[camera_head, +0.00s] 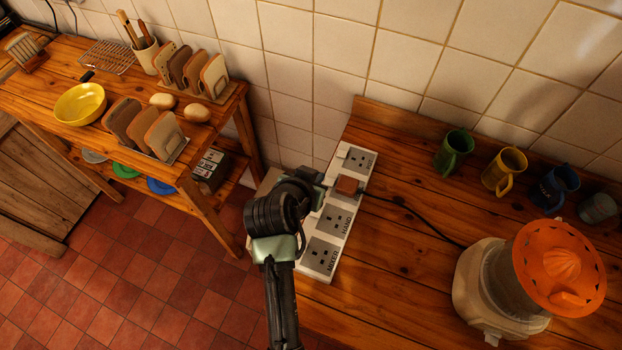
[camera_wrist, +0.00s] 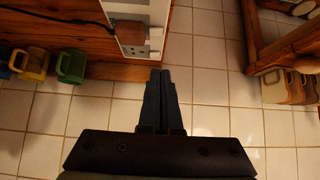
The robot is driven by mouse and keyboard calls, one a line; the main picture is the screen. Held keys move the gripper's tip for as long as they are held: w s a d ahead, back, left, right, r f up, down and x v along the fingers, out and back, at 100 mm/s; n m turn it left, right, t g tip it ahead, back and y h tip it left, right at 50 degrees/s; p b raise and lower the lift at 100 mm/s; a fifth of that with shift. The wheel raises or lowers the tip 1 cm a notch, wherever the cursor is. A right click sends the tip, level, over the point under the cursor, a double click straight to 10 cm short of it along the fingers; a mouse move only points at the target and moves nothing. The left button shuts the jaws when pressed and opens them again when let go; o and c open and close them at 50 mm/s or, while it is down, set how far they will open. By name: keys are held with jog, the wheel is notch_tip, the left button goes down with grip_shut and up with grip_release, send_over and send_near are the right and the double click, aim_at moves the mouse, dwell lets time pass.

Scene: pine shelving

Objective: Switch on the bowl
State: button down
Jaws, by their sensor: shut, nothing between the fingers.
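A white power strip (camera_head: 325,262) lies along the left edge of the right wooden counter. A brown plug (camera_head: 348,186) with a black cord sits in one socket; the plug also shows in the wrist view (camera_wrist: 131,36). A yellow bowl (camera_head: 80,104) stands on the left table, with no switch visible. My gripper (camera_head: 326,182) is shut and empty beside the strip's left side, near the plug. In the wrist view its fingertips (camera_wrist: 161,72) point toward the strip; contact cannot be told.
An orange-topped juicer (camera_head: 558,268) stands at the right; the black cord (camera_head: 420,218) runs toward it. Several mugs, including a green one (camera_head: 453,152), line the back. Toast racks (camera_head: 146,127) and eggs are on the left table. A floor gap separates table and counter.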

jog(key=shift+v, duration=1.7)
jog(key=shift+a, duration=0.1)
jog(key=shift+b, duration=0.35)
jog(key=h+b, duration=0.1)
jog(key=b, duration=0.6)
jog(key=shift+w+a+r+n, duration=0.1)
jog(key=shift+r+n, duration=0.05)
jog(key=shift+n, duration=0.25)
